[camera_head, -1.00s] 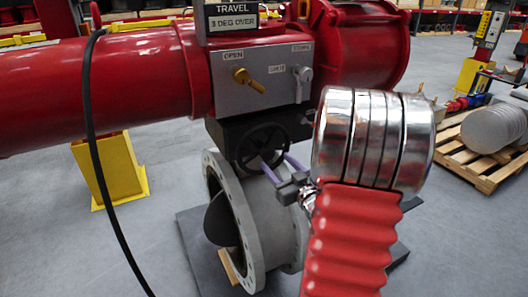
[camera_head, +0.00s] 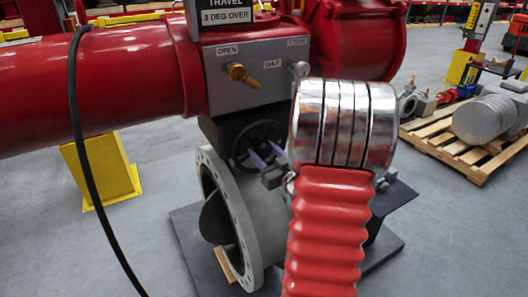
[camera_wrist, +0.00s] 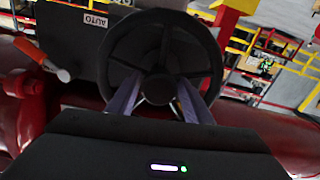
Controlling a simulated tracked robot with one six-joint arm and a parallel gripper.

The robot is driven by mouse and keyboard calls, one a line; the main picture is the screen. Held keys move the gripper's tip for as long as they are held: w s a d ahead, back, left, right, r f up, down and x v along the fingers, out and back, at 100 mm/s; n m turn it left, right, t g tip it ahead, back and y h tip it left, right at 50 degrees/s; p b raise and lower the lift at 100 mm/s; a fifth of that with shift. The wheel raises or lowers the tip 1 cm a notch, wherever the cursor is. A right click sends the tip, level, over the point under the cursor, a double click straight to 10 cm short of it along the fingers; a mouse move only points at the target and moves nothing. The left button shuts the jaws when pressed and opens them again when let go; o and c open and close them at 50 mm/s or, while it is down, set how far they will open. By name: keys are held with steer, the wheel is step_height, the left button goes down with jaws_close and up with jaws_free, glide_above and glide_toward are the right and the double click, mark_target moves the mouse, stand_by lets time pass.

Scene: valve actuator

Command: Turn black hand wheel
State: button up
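The black hand wheel (camera_head: 258,136) is on the dark gearbox below the grey panel in the head view. It fills the upper middle of the wrist view (camera_wrist: 150,20), with its hub near the centre. My gripper (camera_head: 260,149) is in front of the wheel, its two purple fingers spread apart and reaching toward it. In the wrist view, the fingers of my gripper (camera_wrist: 158,95) stand either side of the hub's lower part and overlap the wheel's lower half. Whether they touch it is unclear. My arm hides the area right of the wheel in the head view.
The grey panel (camera_head: 225,85) above has a yellow lever (camera_head: 243,76) and a grey lever. A red actuator cylinder (camera_head: 130,80) runs overhead. A grey flanged valve (camera_head: 262,215) stands below. A black hose (camera_head: 85,160) hangs left. A pallet (camera_head: 450,150) lies right on open floor.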

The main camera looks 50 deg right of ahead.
jaws_close()
stand_by(0.3)
steer(key=shift+m, duration=1.9)
steer(key=shift+o, duration=1.6)
jaws_free()
steer(key=shift+s, duration=0.15)
